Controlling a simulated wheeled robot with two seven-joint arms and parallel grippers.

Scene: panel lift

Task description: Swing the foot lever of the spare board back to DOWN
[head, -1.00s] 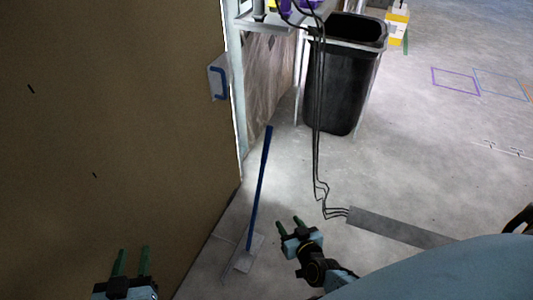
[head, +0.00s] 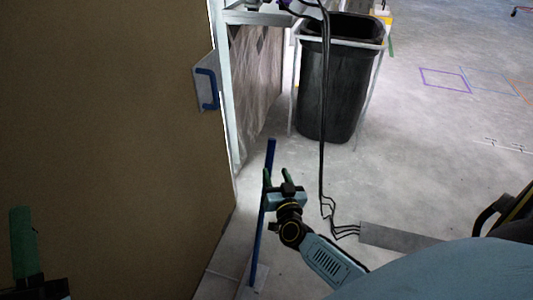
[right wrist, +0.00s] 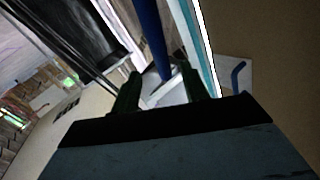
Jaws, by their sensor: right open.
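The foot lever is a long blue bar (head: 257,240) that rises from a pale plate on the floor beside the brown board (head: 110,130). It points up and leans slightly right in the head view. My right gripper (head: 278,176) is open at the bar's upper part and overlaps it there. In the right wrist view, the blue bar (right wrist: 151,38) shows between the directions of the two green fingertips; I cannot tell whether they touch it. My left gripper (head: 23,240) is at the lower left in front of the board, partly cut off; its opening is unclear.
A blue handle (head: 208,88) sits on the board's edge. A black bin (head: 328,90) in a frame stands behind. Dark cables (head: 322,150) hang down to a grey floor strip (head: 395,236). Open floor lies to the right.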

